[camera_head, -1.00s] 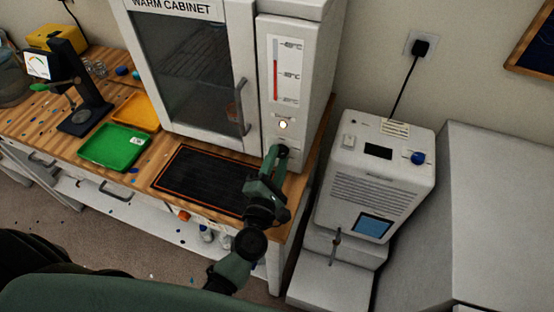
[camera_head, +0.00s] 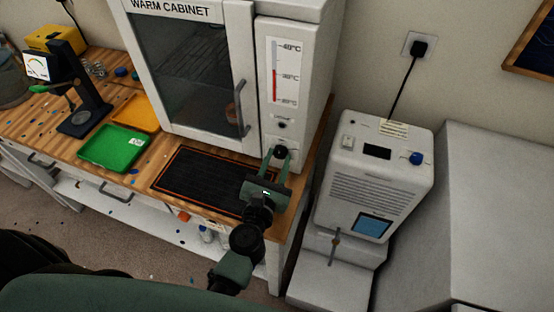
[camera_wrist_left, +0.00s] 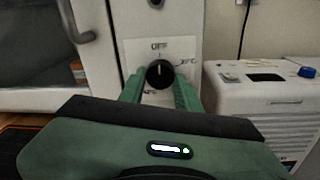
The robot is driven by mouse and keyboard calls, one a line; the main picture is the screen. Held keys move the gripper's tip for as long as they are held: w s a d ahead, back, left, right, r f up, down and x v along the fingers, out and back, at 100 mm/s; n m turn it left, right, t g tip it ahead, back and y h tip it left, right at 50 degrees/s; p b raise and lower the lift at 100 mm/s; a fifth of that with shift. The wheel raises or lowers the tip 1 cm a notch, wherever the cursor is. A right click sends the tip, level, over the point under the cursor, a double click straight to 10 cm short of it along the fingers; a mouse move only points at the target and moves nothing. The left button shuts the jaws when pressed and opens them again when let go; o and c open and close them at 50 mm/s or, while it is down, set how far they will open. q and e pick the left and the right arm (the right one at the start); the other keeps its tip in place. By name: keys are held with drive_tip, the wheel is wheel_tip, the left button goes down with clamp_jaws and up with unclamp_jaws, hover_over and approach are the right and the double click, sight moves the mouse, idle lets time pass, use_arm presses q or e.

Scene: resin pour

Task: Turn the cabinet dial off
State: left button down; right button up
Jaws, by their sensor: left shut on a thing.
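The warm cabinet (camera_head: 185,75) stands at the back of the wooden bench, its glass door closed. Its black dial (camera_head: 280,151) is low on the right-hand panel. In the left wrist view the dial (camera_wrist_left: 159,73) has its white mark pointing up at the OFF label (camera_wrist_left: 159,46). My left gripper (camera_head: 279,157) is shut on the dial, one green finger on each side. The small lamp (camera_head: 282,124) above the dial is dark. My right gripper is not in view.
A black mat (camera_head: 200,180) lies before the cabinet. Green (camera_head: 112,148) and orange (camera_head: 137,112) trays are to its left, beside a dark stand with a gauge (camera_head: 85,105). A white machine with a blue knob (camera_head: 375,170) stands right of the bench.

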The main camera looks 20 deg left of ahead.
use_arm(q)
drive_tip(key=shift+f+n, duration=0.1)
drive_tip(key=shift+n, duration=0.2)
drive_tip(key=c, duration=1)
unclamp_jaws()
drive_tip(key=shift+s, duration=0.1)
drive_tip(key=shift+s, duration=0.35)
drive_tip(key=s+b, duration=0.2)
drive_tip(key=s, duration=0.5)
drive_tip(key=shift+d+r+b, duration=0.15)
drive_tip(key=shift+r+b, duration=0.1)
drive_tip(key=shift+b, duration=0.15)
